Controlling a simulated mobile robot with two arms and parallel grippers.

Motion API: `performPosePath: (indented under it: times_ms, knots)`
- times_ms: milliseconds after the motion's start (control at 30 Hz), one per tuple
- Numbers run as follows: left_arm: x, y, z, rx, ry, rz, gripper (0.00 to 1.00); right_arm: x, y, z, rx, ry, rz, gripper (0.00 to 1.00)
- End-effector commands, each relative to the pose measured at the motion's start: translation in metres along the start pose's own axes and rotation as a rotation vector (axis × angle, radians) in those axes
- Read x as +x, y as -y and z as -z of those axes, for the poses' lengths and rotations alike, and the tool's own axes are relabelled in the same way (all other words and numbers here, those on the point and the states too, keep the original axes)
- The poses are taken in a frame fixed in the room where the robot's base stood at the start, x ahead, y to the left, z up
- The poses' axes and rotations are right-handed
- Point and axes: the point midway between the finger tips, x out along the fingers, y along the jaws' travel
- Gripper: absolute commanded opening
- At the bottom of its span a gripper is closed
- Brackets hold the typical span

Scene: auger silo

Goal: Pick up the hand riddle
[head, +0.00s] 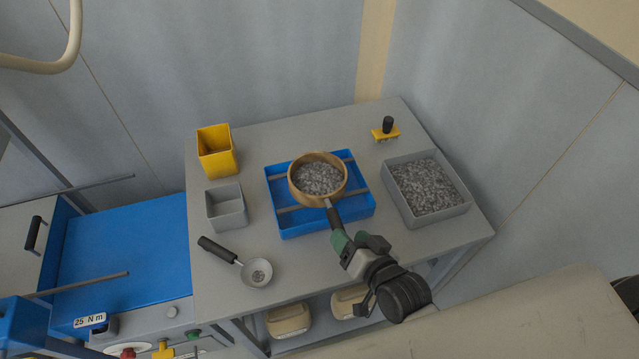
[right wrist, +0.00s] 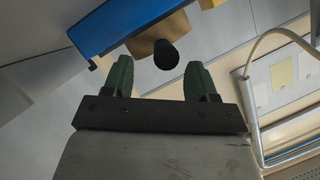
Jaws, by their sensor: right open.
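The hand riddle (head: 297,182) is a round wooden-rimmed sieve full of grey gravel. It rests over the blue tray (head: 292,227), on rails across it, and its dark handle points toward the front. My right gripper (head: 347,241) is at the front of the tray, at the handle's end. In the right wrist view, the handle's round black end (right wrist: 166,54) shows between the two green fingers of the open gripper (right wrist: 160,77), with clear gaps on both sides. The fingers partly hide the handle in the head view. My left gripper is not in view.
A grey gravel bin (head: 409,215) stands right of the tray. A yellow bin (head: 217,160), a grey box (head: 228,221) and a scoop (head: 257,273) are on the left. A yellow tool with a black knob (head: 386,133) is at the back.

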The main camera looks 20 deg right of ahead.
Motion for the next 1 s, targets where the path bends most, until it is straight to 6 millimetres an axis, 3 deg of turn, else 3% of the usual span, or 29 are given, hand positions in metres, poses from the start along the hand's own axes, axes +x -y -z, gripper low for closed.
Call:
performPosePath:
  times_ms: [300, 600, 1000]
  knots:
    - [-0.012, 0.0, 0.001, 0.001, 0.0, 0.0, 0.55, 0.043, 0.006, 0.0, -0.002, 0.0, 0.0, 0.58]
    - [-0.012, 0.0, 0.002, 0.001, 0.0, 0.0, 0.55, 0.049, 0.005, -0.001, -0.002, 0.001, 0.0, 0.58]
    - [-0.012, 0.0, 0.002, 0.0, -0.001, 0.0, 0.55, 0.048, 0.005, -0.001, -0.002, 0.001, 0.0, 0.0]
